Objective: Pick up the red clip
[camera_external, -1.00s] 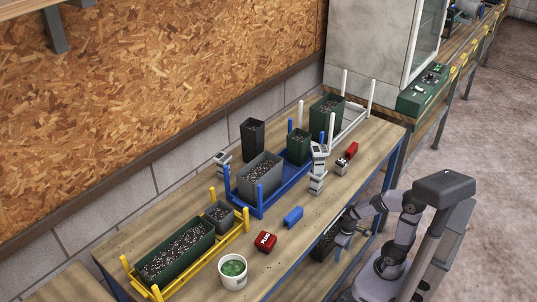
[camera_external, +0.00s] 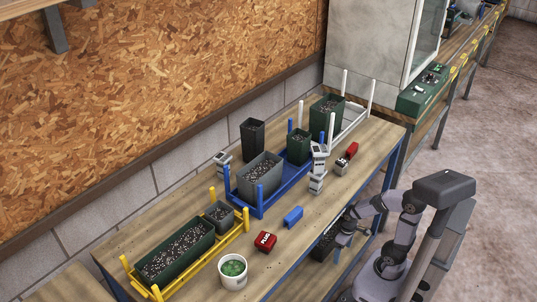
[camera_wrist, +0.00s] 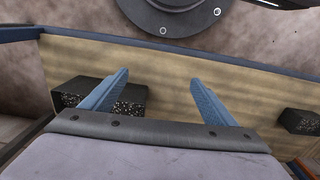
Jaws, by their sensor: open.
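A small red piece (camera_external: 351,150), which looks like the red clip, is near the right end of the workbench, against a small grey-white block (camera_external: 342,166). A red block with white lettering (camera_external: 265,241) lies near the front edge. A blue piece (camera_external: 293,215) lies just behind it to the right. My gripper (camera_external: 341,238) is low at the bench's front edge, well away from the red piece. In the wrist view, its two blue fingers (camera_wrist: 160,82) are spread with nothing between them. No red piece shows there.
Yellow (camera_external: 247,226), blue (camera_external: 262,211) and white (camera_external: 371,92) racks with soil-filled pots stand along the bench. A white cup with green contents (camera_external: 233,271) is near the front left. Grey-white stacked blocks (camera_external: 317,183) stand near the red piece. A dark soil box (camera_wrist: 128,104) lies below.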

